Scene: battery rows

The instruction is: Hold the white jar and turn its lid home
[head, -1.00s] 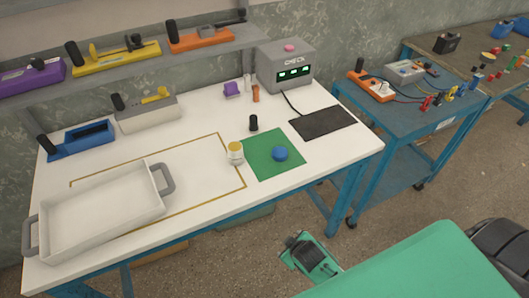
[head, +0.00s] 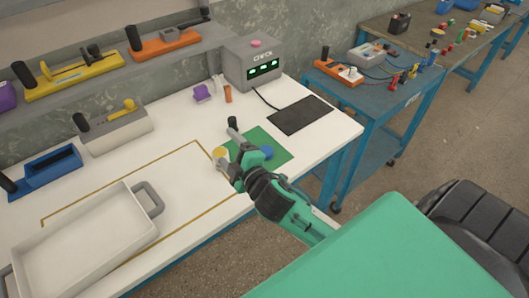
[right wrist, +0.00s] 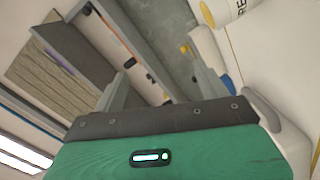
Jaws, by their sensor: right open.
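The white jar (right wrist: 236,10) shows in the right wrist view at the top right, cut by the frame edge, with dark lettering on its side and a yellow end. In the head view its yellow top (head: 220,152) shows at the left edge of the green mat; my right gripper hides most of its body. A round blue piece (head: 267,153) lies on the mat, partly behind my gripper; I cannot tell whether it is a lid. My right gripper (head: 227,149) is open beside the jar, its fingers (right wrist: 163,78) apart with nothing between them. My left gripper is out of view.
The green mat (head: 283,142) lies on the white table. A black cylinder (head: 232,122) stands behind my gripper, near the dark pad (head: 300,115). A grey CHECK box (head: 250,65) stands at the back. A white tray (head: 85,245) fills the front left. The yellow-outlined area (head: 130,190) has bare room.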

